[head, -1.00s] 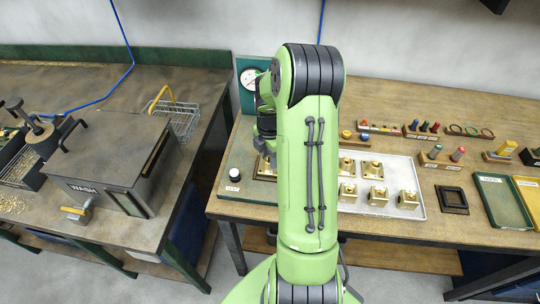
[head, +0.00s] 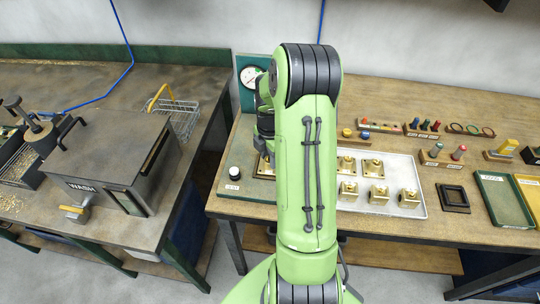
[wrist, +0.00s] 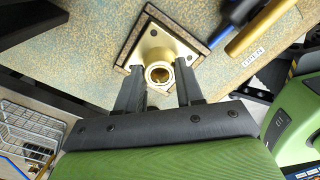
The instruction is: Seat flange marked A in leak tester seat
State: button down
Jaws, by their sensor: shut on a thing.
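My gripper (wrist: 160,76) is shut on a brass flange (wrist: 157,47), with one finger on each side of its round neck. The flange's square plate, with corner holes, lies over or inside the dark square frame of the leak tester seat (wrist: 205,48). I cannot tell whether the plate is fully down. No letter A can be read on it.
A white tray (head: 411,207) with several brass flanges lies to the right. A dark square frame (head: 453,198) and a green tray (head: 505,202) are further right.

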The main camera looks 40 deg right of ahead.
jog(key=shift+f, duration=0.1)
dwell(0.4)
dwell(0.3)
jog(key=shift+c, duration=1.1)
grip_release()
notch_tip(320, 180, up, 7)
jog(key=p, duration=0.5)
